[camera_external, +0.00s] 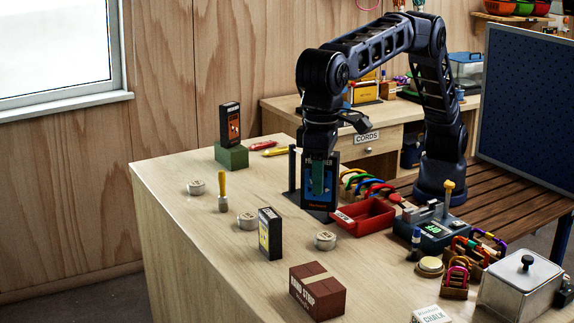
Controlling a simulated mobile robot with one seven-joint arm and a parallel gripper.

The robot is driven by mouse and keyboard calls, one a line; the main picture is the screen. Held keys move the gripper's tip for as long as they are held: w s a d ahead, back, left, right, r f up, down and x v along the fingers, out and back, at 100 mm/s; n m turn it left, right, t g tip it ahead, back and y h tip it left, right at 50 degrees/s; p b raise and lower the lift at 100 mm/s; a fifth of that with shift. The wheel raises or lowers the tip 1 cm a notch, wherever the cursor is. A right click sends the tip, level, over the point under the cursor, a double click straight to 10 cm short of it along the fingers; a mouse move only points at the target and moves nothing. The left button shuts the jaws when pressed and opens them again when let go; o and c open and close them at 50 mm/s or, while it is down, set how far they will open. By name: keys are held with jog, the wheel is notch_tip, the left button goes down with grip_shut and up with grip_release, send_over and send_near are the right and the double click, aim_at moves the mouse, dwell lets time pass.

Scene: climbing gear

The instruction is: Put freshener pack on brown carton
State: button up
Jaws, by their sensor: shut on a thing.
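The dark, blue-edged upright pack (330,190), with partly hidden lettering that seems to read as freshener, is in my gripper (317,178). My gripper points down and is shut on it, covering part of its face. I cannot tell whether its bottom touches the table. The brown carton (318,298), with a tan band across its top and printed lettering on its side, sits near the table's front edge, below the pack in the picture. Its top is bare.
A black and yellow box (270,234) and a round tin (325,241) stand between pack and carton. A red tray (364,217) is right of the pack. A black-orange pack (230,124) stands on a green block (231,155).

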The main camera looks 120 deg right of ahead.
notch_tip(320, 180, down, 17)
jog(key=shift+r, duration=0.15)
dwell(0.5)
jog(key=o, duration=1)
